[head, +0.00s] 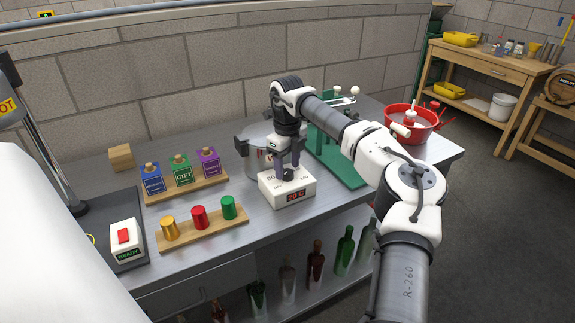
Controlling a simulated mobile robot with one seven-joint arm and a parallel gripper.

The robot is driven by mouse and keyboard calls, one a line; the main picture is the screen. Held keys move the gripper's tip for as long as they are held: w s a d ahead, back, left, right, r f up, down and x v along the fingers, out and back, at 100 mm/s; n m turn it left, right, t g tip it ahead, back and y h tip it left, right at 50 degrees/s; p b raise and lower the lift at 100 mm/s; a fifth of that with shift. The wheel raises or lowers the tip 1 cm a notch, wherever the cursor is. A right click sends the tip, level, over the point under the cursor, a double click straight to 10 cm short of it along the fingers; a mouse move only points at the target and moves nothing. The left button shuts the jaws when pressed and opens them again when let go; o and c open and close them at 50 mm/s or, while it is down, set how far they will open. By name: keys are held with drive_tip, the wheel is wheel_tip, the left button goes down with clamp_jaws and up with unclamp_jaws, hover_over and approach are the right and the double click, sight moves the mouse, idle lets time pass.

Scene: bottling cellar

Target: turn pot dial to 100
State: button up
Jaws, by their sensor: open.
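The pot dial (288,175) is a small dark knob on top of a white control box (300,193). The box carries printed numbers and a red-lit display (297,194) that is too small to read surely. A grey metal pot (258,150) with dark handles stands right behind the box, partly hidden by my arm. My gripper (289,168) points down over the box, its dark fingers open at the dial, one on either side as far as I can see. Whether they touch it I cannot tell. The dial's pointer and setting are hidden.
A green-based device (340,165) and a red pot (413,118) stand to the right. Bare steel counter lies in front of the control box.

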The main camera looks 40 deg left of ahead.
drive_tip(key=shift+f, duration=0.65)
drive_tip(key=c, duration=1)
drive_tip(key=shift+o, duration=0.2)
